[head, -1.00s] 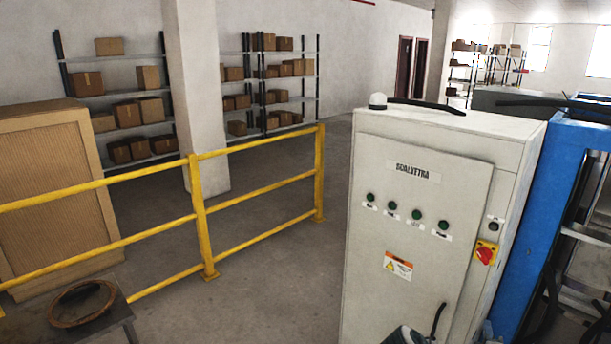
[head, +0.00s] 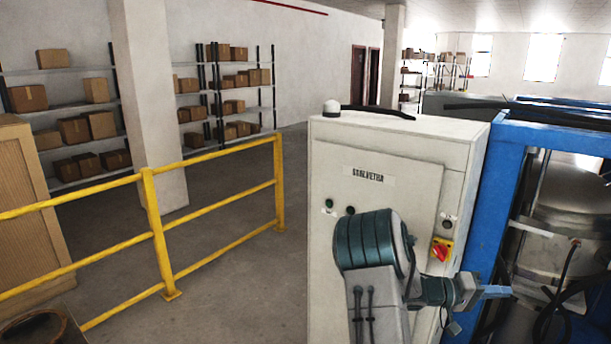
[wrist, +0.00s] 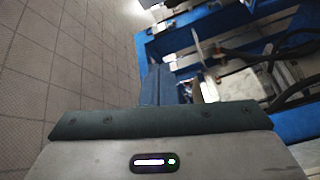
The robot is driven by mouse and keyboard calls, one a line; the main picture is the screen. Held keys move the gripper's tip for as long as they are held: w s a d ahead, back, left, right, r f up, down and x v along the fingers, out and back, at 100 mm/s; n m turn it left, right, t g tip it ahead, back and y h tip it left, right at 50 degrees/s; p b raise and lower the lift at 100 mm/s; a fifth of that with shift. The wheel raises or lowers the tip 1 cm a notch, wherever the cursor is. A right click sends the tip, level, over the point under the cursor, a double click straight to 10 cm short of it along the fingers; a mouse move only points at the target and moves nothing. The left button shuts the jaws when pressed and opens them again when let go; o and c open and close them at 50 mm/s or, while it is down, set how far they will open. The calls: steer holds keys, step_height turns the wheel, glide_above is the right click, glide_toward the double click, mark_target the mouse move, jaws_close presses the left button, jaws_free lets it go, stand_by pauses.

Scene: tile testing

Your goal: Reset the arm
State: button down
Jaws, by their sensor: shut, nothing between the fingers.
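My arm is raised in the lower right of the head view, in front of a white control cabinet (head: 390,160). My gripper (head: 497,292) is at the right end of the arm, pointing right towards the blue machine frame (head: 500,170). The gripper also shows in the wrist view (wrist: 158,82), where its fingers are together with nothing between them. The arm hides part of the cabinet's lower door and some of its buttons. A red and yellow switch (head: 441,249) shows just above the gripper.
A yellow guard rail (head: 158,235) runs across the left. Shelves with cardboard boxes (head: 85,127) stand behind it, beside a square pillar (head: 150,120). A metal drum (head: 575,195) and dark cables are inside the blue frame. Bare floor lies between rail and cabinet.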

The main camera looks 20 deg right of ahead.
steer(key=s+a+r+n+t+y, duration=0.1)
steer(key=s+a+n+t+y, duration=0.2)
steer(key=a, duration=1.2)
steer(key=s+a+r+n+t+y, duration=0.2)
steer(key=s+a+t+y, duration=0.2)
steer(key=a+y, duration=0.4)
steer(key=s+a+r+n+t+y, duration=0.1)
steer(key=s+a+n+t+y, duration=0.2)
steer(key=a, duration=1.9)
steer(key=y, duration=0.3)
steer(key=shift+s+a+r+n+t, duration=0.15)
steer(key=shift+s+r+n+t, duration=0.05)
steer(key=shift+n+t, duration=0.1)
